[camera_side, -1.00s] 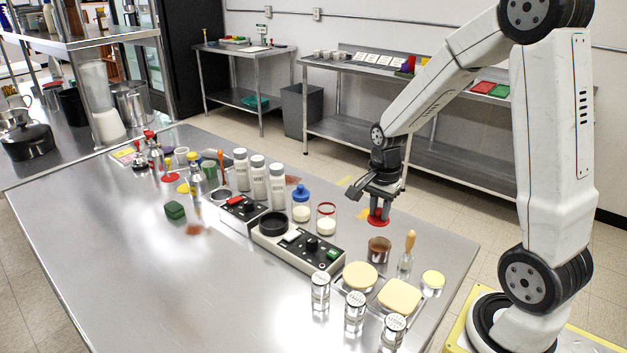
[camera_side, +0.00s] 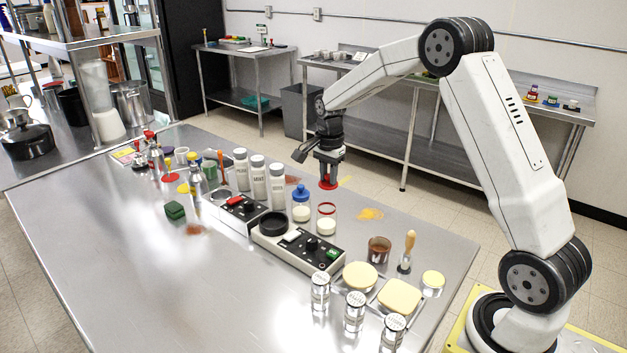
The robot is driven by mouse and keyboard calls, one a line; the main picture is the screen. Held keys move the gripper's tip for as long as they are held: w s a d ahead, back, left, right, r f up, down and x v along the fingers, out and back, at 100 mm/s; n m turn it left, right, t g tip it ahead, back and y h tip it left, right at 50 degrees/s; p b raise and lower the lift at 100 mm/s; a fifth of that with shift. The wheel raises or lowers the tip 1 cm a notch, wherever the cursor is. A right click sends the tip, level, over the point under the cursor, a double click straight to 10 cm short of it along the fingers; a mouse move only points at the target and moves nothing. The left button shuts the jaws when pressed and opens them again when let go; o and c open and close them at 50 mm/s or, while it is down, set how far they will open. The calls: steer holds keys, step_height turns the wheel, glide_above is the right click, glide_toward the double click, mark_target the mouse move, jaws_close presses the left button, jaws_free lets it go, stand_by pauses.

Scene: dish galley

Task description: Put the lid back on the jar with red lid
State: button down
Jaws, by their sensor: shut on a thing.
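My gripper (camera_side: 328,168) is shut on the red lid (camera_side: 328,184) and holds it in the air, flat side down. The jar (camera_side: 326,222) stands open on the steel table, with a red ring at its rim and white contents. The lid is above the jar in the picture and apart from it. I cannot tell exactly how far apart they are in depth. A similar jar with a blue lid (camera_side: 301,205) stands just left of the open jar.
White bottles (camera_side: 277,186) stand left of the jars. A hot-plate unit (camera_side: 325,255) lies in front of them. A brown cup (camera_side: 379,249), a wooden-handled brush (camera_side: 407,250) and several clear shakers (camera_side: 354,312) are to the right and front. The table's left front (camera_side: 120,260) is bare.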

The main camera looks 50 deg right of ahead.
steer(key=shift+w, duration=0.2)
steer(key=shift+f, duration=0.2)
step_height(320, 180, down, 6)
stand_by(1.0)
steer(key=shift+f, duration=0.15)
stand_by(2.1)
jaws_free()
stand_by(0.5)
steer(key=shift+r, duration=0.2)
steer(key=shift+r, duration=3.3)
